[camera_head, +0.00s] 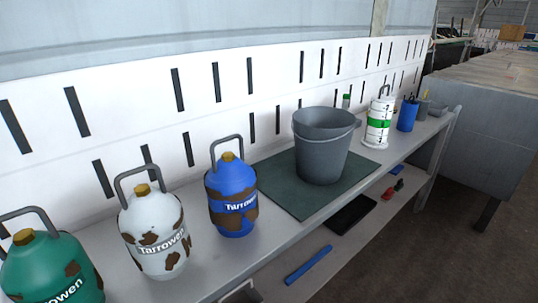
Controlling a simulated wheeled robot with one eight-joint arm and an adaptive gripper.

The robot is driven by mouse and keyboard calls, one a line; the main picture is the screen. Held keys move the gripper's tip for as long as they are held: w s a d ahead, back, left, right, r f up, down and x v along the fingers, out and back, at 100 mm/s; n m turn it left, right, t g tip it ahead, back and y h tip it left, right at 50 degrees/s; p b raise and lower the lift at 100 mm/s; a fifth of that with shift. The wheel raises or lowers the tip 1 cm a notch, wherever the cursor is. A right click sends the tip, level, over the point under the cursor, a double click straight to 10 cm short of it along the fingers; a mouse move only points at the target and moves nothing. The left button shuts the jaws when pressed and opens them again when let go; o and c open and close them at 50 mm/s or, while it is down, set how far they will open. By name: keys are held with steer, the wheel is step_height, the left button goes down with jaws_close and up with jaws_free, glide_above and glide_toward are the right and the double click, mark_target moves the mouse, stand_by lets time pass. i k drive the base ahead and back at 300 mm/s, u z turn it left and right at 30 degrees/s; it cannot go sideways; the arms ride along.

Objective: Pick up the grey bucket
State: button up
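The grey bucket (321,153) stands upright on a dark green mat (285,198) on the long workbench, a little right of the middle of the view. It has a wide open rim and narrows toward its base. Its inside is mostly in shadow, and I see nothing in it. My gripper is not in view.
Blue (232,193), white (153,231) and green (51,266) canisters with handles stand left of the mat. A white-green container (379,121) and a blue cup (407,115) stand to its right. A slotted white panel (215,90) is behind. The floor (440,225) in front looks clear.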

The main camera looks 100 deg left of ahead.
mark_target(323, 136)
steer(key=u, duration=1.25)
steer(key=k, duration=0.35)
steer(key=u, duration=0.05)
